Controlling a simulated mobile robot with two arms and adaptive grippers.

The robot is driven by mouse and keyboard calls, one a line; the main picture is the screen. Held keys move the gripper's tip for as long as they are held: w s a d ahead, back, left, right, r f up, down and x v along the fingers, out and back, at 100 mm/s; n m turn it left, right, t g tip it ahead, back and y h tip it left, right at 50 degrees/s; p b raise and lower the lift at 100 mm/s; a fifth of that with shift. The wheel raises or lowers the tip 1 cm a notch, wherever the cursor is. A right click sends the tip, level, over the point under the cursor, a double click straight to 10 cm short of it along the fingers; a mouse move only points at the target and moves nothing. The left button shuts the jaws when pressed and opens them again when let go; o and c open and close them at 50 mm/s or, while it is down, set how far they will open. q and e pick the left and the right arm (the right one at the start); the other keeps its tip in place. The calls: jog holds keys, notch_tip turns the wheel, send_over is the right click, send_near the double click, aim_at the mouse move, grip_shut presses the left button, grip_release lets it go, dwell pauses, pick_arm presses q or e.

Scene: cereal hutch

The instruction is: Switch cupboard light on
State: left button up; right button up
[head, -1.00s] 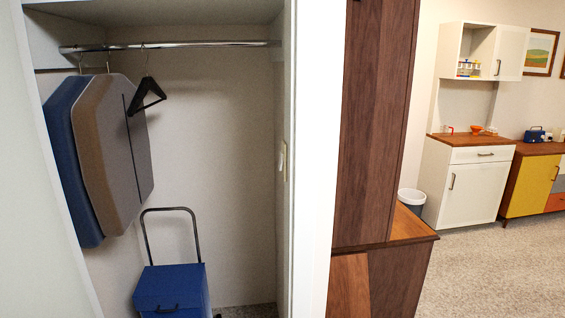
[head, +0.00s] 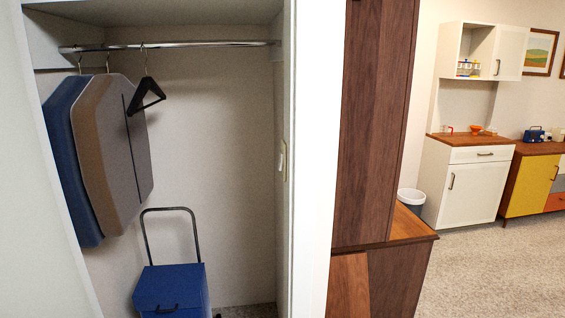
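An open cupboard shows on the left of the head view, with pale inner walls (head: 215,120). No lamp shows inside the cupboard. Neither of my grippers is in view.
In the cupboard, garment bags (head: 105,155) and a black hanger (head: 146,96) hang from a metal rail (head: 190,46). A blue cart (head: 172,290) stands below. A dark wooden cabinet (head: 375,130) is right of the cupboard; carpet (head: 490,275) is free further right.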

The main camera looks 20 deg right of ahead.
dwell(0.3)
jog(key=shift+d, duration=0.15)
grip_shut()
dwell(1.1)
